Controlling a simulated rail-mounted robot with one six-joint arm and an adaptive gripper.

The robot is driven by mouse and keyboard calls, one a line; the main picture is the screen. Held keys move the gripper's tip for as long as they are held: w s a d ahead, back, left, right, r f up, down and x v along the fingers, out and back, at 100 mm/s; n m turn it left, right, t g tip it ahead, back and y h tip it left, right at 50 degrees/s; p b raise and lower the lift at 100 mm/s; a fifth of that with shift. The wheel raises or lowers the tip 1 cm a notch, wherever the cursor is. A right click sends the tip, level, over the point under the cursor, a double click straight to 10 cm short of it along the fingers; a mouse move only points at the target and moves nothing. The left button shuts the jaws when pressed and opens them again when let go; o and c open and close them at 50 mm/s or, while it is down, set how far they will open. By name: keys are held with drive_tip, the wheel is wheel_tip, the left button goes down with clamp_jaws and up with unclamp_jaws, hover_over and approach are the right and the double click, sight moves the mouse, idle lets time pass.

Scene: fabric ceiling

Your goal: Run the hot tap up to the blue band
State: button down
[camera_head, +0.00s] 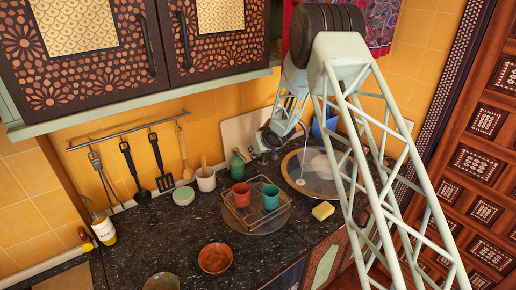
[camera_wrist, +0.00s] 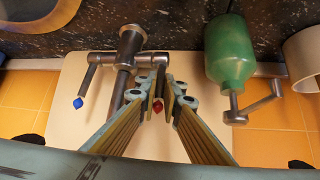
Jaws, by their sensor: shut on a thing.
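In the wrist view the metal tap (camera_wrist: 130,45) has a crossbar with two levers. The left lever has a blue tip (camera_wrist: 78,102); the hot lever has a red tip (camera_wrist: 157,107). My gripper (camera_wrist: 162,85) is closed around the red-tipped lever, its fingers on either side. In the head view my gripper (camera_head: 270,138) is at the back of the counter beside the round basin (camera_head: 329,190). A thin pale line (camera_head: 304,156) drops into the basin and ends in a white spot; it looks like running water. I cannot make out a blue band.
A rack (camera_head: 262,214) holds a red cup (camera_head: 241,195) and a teal cup (camera_head: 270,197). A yellow sponge (camera_head: 323,210) lies in front of the basin. Wall cabinets (camera_head: 110,60) hang above.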

drive_tip(key=shift+a, duration=0.1)
drive_tip(key=c, duration=2.8)
unclamp_jaws()
drive_tip(key=shift+s+r, duration=0.1)
drive_tip(key=shift+v, duration=5.95)
